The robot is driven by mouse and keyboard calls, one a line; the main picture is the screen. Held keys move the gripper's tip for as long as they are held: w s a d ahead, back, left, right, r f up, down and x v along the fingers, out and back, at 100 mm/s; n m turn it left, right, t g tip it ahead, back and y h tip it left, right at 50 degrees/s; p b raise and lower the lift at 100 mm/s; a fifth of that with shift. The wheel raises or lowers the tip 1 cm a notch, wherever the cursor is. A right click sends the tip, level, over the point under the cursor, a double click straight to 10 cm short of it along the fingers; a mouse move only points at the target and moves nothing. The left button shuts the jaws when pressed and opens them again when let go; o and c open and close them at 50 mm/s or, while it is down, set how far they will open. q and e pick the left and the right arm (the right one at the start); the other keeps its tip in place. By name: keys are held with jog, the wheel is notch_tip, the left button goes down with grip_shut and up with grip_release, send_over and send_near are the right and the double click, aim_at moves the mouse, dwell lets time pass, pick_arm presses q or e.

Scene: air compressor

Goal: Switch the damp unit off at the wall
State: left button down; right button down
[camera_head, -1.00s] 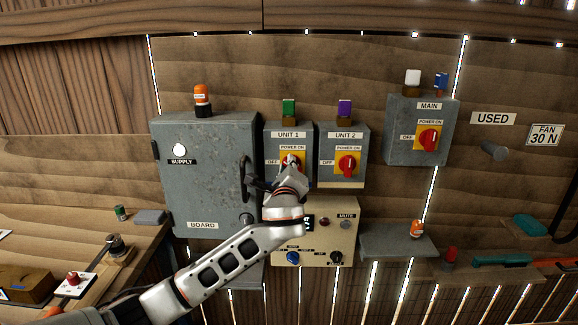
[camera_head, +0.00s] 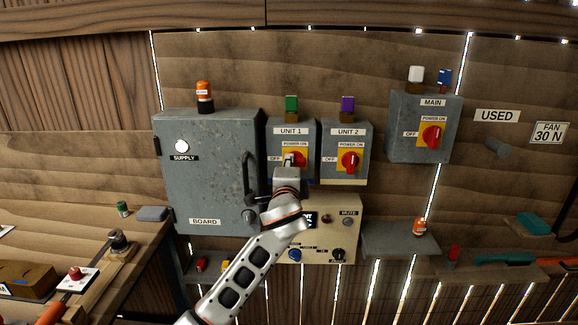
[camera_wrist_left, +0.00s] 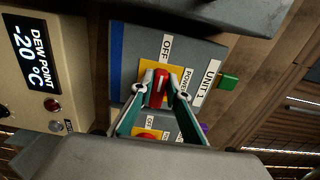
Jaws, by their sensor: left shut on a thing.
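The UNIT 1 box (camera_head: 290,133) hangs on the wall with a red rotary switch on a yellow plate. My left gripper (camera_head: 289,163) is at this switch. In the left wrist view its fingers (camera_wrist_left: 160,92) are shut on the red knob (camera_wrist_left: 160,85), one on each side. The knob's grip lies in line with the OFF label (camera_wrist_left: 165,47). The UNIT 2 box (camera_head: 344,135) is beside it on the right, its red knob (camera_head: 350,161) upright toward POWER ON. A panel display (camera_wrist_left: 33,60) reads DEW POINT -20 °C. My right gripper is out of view.
The grey supply board (camera_head: 205,170) with its handle stands close on the left. The cream panel (camera_head: 335,225) sits just below the unit boxes, partly behind my arm. The MAIN box (camera_head: 420,125) is farther right. A small grey shelf (camera_head: 400,242) juts out below it.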

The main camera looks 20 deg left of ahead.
pick_arm(q)
jog(key=shift+f, duration=0.15)
dwell(0.3)
jog(key=c, duration=2)
grip_release()
jog(key=shift+o, duration=0.2)
jog(key=v, duration=1.2)
jog(key=s+d+f+n+g+h, duration=0.15)
jog(key=s+f, duration=0.25)
jog(key=f, duration=0.9)
jog(key=s+f+n+g+h, duration=0.2)
jog(key=s+f+h, duration=0.15)
jog(key=f, duration=0.85)
jog(key=s+a+f+n+g+h, duration=0.2)
jog(key=s+f+n, duration=0.5)
jog(key=s+f, duration=1.2)
jog(key=s+g, duration=0.1)
jog(key=s, duration=0.3)
jog(key=shift+s+f, duration=0.25)
jog(key=shift+f, duration=0.15)
